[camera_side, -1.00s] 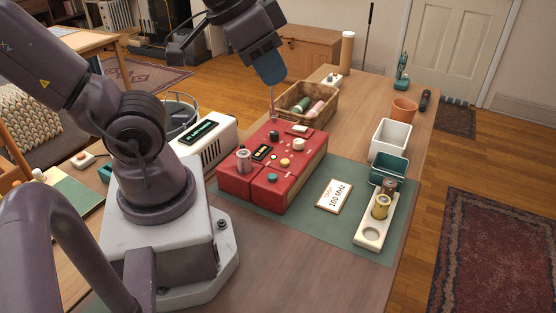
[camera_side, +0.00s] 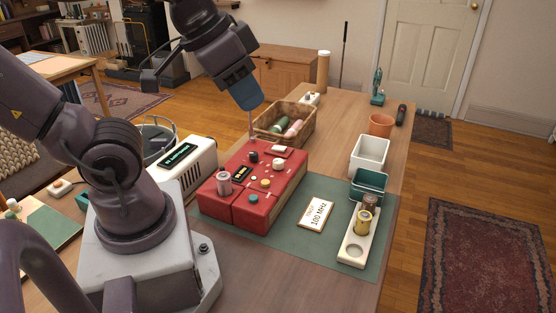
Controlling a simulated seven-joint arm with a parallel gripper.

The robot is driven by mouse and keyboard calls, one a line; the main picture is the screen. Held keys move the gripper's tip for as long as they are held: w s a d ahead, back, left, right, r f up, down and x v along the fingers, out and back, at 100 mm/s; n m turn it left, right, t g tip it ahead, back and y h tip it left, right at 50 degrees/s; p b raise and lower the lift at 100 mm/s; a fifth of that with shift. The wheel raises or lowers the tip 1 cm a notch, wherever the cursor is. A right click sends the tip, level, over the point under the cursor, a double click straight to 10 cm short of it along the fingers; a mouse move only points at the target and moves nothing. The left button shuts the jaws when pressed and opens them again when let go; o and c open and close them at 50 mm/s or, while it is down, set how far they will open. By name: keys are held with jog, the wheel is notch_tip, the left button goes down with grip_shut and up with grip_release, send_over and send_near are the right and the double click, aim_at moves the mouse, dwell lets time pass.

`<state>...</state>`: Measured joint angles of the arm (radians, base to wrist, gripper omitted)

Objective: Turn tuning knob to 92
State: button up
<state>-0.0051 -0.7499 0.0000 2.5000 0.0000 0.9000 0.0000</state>
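A red radio-like box (camera_side: 285,195) sits on the green mat, with several knobs and buttons on top. A black knob (camera_side: 253,157) is near its back, and a white knob (camera_side: 278,164) is to the right. I cannot tell which is the tuning knob. A small dark display (camera_side: 241,173) has lit digits too small to read. A card (camera_side: 316,214) on the mat reads 100 MHz. My gripper (camera_side: 250,137) points down, its thin tip just above or behind the black knob; contact is unclear. Its fingers look edge-on, so their opening is hidden.
A silver cylinder (camera_side: 224,183) stands on the box's front left. A cream device (camera_side: 188,165) with a lit display is to the left. A wicker basket (camera_side: 302,133) is close behind. White (camera_side: 369,156) and teal (camera_side: 369,185) bins and a battery holder (camera_side: 352,251) stand right.

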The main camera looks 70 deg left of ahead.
jog(key=o, duration=0.6)
jog(key=shift+w+a+f+n+g, duration=0.25)
jog(key=shift+a+f+n+g, duration=0.05)
jog(key=shift+a+f, duration=0.2)
jog(key=shift+w+a+f+n+g, duration=0.2)
jog(key=shift+a+f+n+g, duration=0.1)
jog(key=shift+a+f, duration=0.2)
jog(key=shift+o, duration=0.2)
jog(key=m+g, duration=0.3)
jog(key=g, duration=0.1)
send_over(278, 161)
notch_tip(278, 161, down, 13)
notch_tip(278, 161, down, 13)
jog(key=shift+a+r, duration=0.1)
jog(key=shift+r, duration=0.1)
jog(key=c, duration=0.9)
